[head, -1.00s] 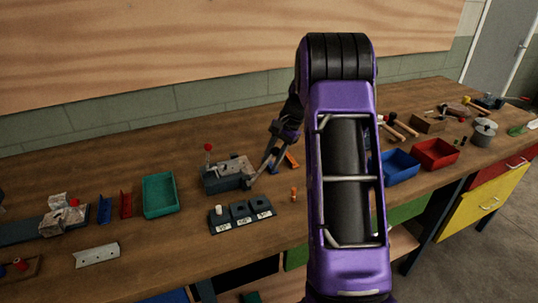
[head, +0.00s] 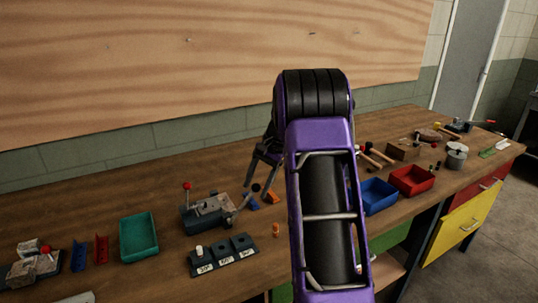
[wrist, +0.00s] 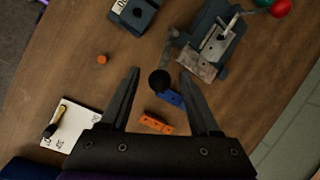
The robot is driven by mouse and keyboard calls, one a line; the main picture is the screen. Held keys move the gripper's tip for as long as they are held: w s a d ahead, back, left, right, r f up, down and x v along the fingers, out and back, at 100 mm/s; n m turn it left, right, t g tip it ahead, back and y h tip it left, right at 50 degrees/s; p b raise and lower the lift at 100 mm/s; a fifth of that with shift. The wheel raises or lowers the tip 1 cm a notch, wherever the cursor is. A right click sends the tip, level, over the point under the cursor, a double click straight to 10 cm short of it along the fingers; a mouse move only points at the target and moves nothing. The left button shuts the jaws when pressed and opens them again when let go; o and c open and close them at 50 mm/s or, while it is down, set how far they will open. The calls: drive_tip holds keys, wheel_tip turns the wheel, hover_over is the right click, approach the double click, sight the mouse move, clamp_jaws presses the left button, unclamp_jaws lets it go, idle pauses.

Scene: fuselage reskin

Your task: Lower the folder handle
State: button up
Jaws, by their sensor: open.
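The folder (head: 207,212) is a grey metal bench tool at the middle of the bench. It also shows at the top right in the wrist view (wrist: 214,45). Its handle ends in a black ball knob (head: 256,187), and sticks out on the folder's right side in the head view. In the wrist view the knob (wrist: 159,81) appears between the two fingers. My gripper (wrist: 159,73) is open and empty, with a finger to each side of the knob; contact cannot be told. In the head view my gripper (head: 257,183) is partly behind my purple arm.
A red-knobbed lever (head: 187,187) rises from the folder's left. An orange block (wrist: 156,123) and a blue block (wrist: 171,98) lie close under the fingers. A black labelled block row (head: 224,255) stands in front; a green tray (head: 139,237) is left.

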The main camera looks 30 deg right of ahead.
drive_tip(key=v, duration=1.3)
